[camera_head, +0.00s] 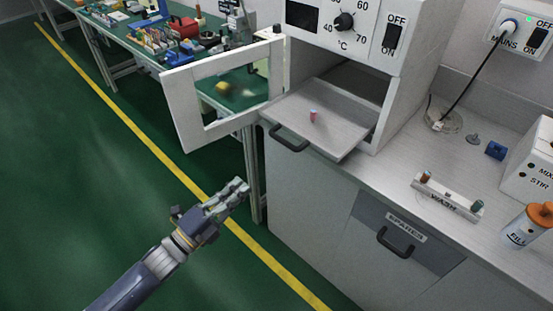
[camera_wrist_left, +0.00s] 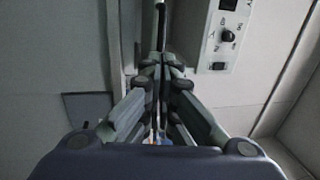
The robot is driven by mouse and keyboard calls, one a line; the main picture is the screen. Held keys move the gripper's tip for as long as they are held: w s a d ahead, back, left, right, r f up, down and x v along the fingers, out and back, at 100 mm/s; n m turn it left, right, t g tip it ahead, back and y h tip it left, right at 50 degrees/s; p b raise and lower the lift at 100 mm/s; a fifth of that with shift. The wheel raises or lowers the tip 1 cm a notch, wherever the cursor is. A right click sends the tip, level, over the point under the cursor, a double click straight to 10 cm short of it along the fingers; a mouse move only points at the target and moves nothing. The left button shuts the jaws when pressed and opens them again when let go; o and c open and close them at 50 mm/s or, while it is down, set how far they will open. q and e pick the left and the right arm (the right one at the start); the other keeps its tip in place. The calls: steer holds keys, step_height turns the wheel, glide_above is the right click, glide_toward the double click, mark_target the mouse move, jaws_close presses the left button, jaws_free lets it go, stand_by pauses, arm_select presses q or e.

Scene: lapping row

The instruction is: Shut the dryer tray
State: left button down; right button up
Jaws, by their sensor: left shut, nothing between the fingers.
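The dryer tray (camera_head: 335,128) is a flat grey plate pulled well out of the white dryer (camera_head: 350,62). The dryer's framed door (camera_head: 224,92) is swung open to the left. My left gripper (camera_head: 242,187) is shut and empty, in the air to the left of the tray and lower in the picture, apart from the handle. In the left wrist view my left gripper (camera_wrist_left: 158,130) shows its fingers together. My right gripper is in neither view.
The counter right of the dryer holds a WASH rack (camera_head: 447,197), a blue block (camera_head: 496,151) and an orange-capped bottle (camera_head: 530,222). A SPARES drawer (camera_head: 405,235) is below. A cluttered green bench (camera_head: 150,35) stands behind the open door. The floor at left is clear.

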arm_select(q)
steer(key=p+x, duration=0.2)
steer(key=x, duration=1.2)
steer(key=shift+r, duration=0.2)
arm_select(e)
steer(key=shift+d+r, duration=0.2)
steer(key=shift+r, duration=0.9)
arm_select(q)
steer(key=shift+d, duration=0.15)
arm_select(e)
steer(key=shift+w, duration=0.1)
